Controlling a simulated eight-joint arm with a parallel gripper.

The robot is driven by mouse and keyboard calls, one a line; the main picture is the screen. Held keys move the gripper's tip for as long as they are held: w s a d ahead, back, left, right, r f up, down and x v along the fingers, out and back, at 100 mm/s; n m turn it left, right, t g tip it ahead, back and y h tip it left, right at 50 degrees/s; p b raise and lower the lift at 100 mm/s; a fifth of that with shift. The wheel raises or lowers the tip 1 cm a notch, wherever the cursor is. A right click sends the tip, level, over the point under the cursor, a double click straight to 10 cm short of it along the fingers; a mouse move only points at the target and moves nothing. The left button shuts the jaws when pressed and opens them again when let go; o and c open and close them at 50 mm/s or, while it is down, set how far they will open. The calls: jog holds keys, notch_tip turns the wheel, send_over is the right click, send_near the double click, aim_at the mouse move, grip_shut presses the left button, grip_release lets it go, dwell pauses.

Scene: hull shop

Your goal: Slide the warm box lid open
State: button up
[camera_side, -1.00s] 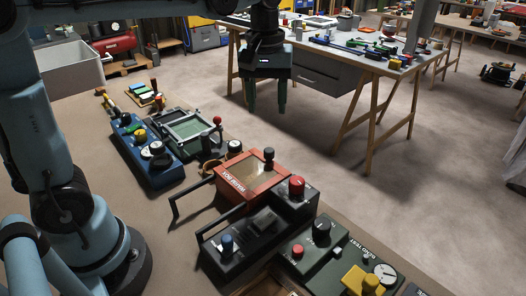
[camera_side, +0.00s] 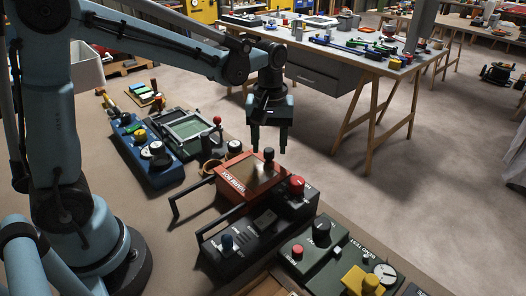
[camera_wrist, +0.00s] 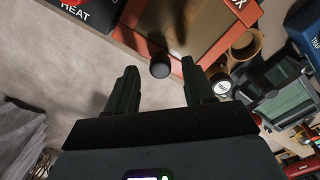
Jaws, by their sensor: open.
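The warm box (camera_side: 232,190) is a red box with white lettering, in the middle of the bench in the side view. Its lid (camera_side: 252,172) is a tan panel within the red frame and appears to cover the box. A black knob (camera_side: 269,154) stands at the lid's far end. My gripper (camera_side: 268,147) points down just above and around the knob's place in the picture, with its jaws apart and empty. In the wrist view the knob (camera_wrist: 160,67) shows between and beyond the two fingers of my gripper (camera_wrist: 158,75), apparently untouched.
A black heater unit (camera_side: 262,228) with red and blue knobs stands beside the warm box. A blue unit (camera_side: 145,165) and a green-framed tray (camera_side: 190,130) lie on its other side. A green test panel (camera_side: 308,250) is in front. Open floor lies beyond the bench edge.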

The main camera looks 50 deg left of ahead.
jog(key=shift+f, duration=0.7)
jog(key=shift+c, duration=0.2)
grip_shut()
